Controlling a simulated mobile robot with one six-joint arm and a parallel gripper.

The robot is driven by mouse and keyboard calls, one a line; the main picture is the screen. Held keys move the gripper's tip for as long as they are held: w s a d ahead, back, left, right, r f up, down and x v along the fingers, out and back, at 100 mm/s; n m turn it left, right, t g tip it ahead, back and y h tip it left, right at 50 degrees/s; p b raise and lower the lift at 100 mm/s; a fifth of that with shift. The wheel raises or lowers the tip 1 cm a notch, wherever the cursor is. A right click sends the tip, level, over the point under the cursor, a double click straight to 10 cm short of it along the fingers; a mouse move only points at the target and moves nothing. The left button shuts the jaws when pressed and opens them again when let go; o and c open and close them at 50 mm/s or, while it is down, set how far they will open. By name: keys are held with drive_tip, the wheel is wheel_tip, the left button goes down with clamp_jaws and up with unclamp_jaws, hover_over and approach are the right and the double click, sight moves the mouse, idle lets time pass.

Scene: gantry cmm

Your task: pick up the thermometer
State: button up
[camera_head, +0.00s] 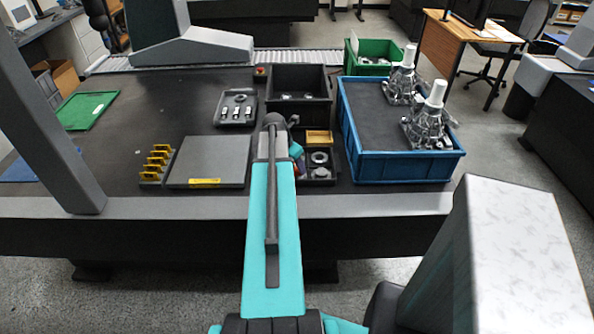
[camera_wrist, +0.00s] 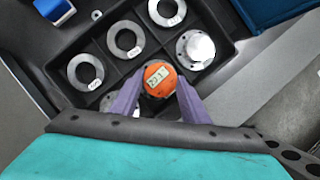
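The thermometer (camera_wrist: 159,78) is a round orange piece with a small pale display on its face. In the wrist view it sits in one compartment of a dark divided tray (camera_wrist: 222,28). My gripper (camera_wrist: 160,90) has its two purple fingers on either side of the thermometer, with their tips close to its edges. The fingers look open; I cannot tell whether they touch it. In the head view the thermometer is not clearly seen, and my arm hides part of the dark tray (camera_head: 319,182).
Silver rings (camera_wrist: 125,39) and a silver disc (camera_wrist: 197,47) fill neighbouring compartments; my left finger partly hides another grey piece. A blue crate (camera_head: 405,165) with metal castings stands right of the tray. A grey plate (camera_head: 209,158) lies to the left, and a black bin (camera_head: 298,88) stands behind.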

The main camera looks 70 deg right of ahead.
sight(296, 168)
drive_tip(key=shift+c, duration=0.9)
drive_tip(key=shift+r, duration=0.1)
drive_tip(key=shift+r+b, duration=0.45)
drive_tip(key=shift+r, duration=0.95)
drive_tip(key=shift+a+r, duration=0.1)
drive_tip(key=shift+r, duration=0.2)
drive_tip(key=s+a+b, duration=0.4)
drive_tip(key=a, duration=0.5)
drive_tip(key=shift+s+a+r, duration=0.15)
drive_tip(key=shift+s+r, duration=0.05)
drive_tip(key=shift+r, duration=0.05)
drive_tip(key=b, duration=0.5)
drive_tip(key=b, duration=0.5)
drive_tip(key=shift+s+a+b, duration=0.2)
drive_tip(key=shift+a+b, duration=0.05)
drive_tip(key=shift+b, duration=0.1)
drive_tip(key=b, duration=0.2)
drive_tip(key=a+b, duration=0.1)
drive_tip(key=b, duration=0.2)
drive_tip(key=shift+s+r, duration=0.1)
drive_tip(key=shift+s, duration=0.1)
